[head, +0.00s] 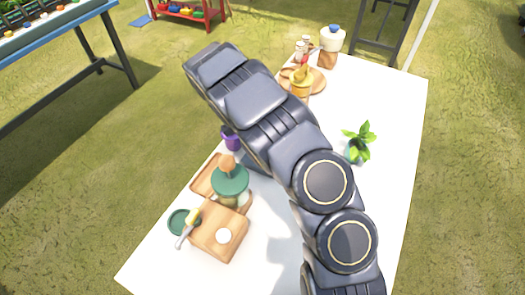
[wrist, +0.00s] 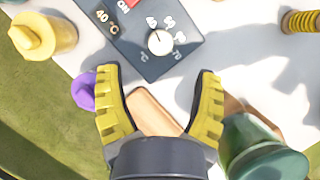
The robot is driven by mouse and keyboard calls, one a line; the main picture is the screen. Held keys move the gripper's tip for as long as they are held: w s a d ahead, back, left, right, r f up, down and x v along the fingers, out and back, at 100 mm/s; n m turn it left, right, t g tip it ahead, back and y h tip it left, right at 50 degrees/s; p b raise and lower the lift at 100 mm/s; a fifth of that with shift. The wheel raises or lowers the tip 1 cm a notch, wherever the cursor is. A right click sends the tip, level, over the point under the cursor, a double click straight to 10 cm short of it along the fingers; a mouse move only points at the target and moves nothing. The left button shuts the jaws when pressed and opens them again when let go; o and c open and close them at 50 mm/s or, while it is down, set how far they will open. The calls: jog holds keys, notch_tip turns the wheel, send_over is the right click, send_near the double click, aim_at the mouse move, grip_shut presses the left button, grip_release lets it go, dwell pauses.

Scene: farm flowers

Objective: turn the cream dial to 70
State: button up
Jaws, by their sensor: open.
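The cream dial (wrist: 160,42) sits on a dark panel (wrist: 150,68) in the wrist view. Numbers from 40 to 70 curve around its upper and right side, with 70 at its lower right. A small dark mark on the dial appears to point up towards 40, and the panel's left part reads 40 °C. My gripper (wrist: 157,75) is open, its two yellow fingers apart with nothing between their tips, just short of the panel's near edge. In the head view my arm hides the dial and most of the panel (head: 262,166).
A purple object (wrist: 84,91) is close by the left finger. A green-lidded jar (wrist: 262,150) stands by the right finger. A wooden tray (wrist: 155,113) shows between the fingers. A yellow container (wrist: 45,36) is left of the panel. A potted plant (head: 358,142) stands on the white table (head: 395,110).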

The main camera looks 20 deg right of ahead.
jog(key=x, duration=0.7)
jog(key=shift+s+d+f, duration=0.1)
jog(key=shift+f, duration=0.05)
grip_shut()
